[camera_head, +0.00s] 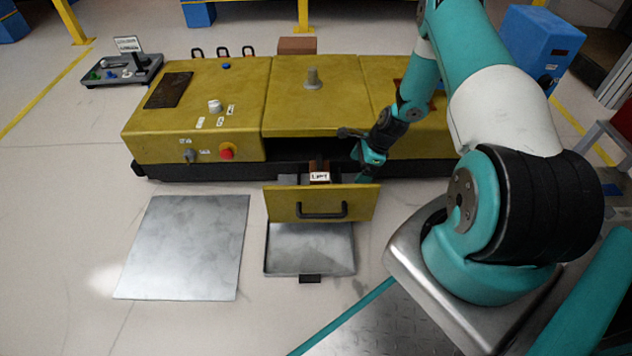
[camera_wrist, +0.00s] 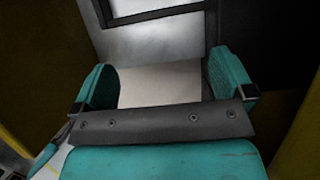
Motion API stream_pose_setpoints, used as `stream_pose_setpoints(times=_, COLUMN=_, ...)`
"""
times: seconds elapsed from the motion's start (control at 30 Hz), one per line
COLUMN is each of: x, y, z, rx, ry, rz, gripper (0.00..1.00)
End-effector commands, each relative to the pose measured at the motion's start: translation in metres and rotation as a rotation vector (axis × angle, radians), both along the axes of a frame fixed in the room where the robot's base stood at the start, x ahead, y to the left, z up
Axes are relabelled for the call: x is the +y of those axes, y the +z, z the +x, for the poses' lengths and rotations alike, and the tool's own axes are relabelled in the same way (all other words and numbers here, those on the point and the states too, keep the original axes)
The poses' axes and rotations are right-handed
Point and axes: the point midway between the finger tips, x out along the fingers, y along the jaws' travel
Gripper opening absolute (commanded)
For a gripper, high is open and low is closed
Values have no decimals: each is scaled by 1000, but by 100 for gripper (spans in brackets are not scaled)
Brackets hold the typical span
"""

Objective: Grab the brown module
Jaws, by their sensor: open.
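A small brown module (camera_head: 319,166) with a white lettered label sits in the open drawer (camera_head: 290,204) of the yellow dashboard unit (camera_head: 310,105). My gripper (camera_head: 370,156) is just right of the module, at the drawer opening. In the wrist view my gripper (camera_wrist: 163,82) has its two teal fingers spread apart. Between them shows a plain pale surface, and I cannot tell what it is. No brown module can be made out clearly in the wrist view.
A grey metal tray (camera_head: 310,250) lies on the floor before the drawer, and a flat metal sheet (camera_head: 185,246) lies to its left. A brown block (camera_head: 297,46) stands behind the unit. A blue box (camera_head: 541,45) stands at the back right.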

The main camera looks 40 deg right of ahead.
Motion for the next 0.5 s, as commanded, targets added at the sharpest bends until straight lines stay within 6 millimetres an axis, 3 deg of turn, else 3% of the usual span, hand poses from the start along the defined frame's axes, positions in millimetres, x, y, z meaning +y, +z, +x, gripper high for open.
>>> stream_pose_setpoints(times=0.5, x=57, y=-1, z=38, rx=-1, ry=4, rz=-1, gripper=100)
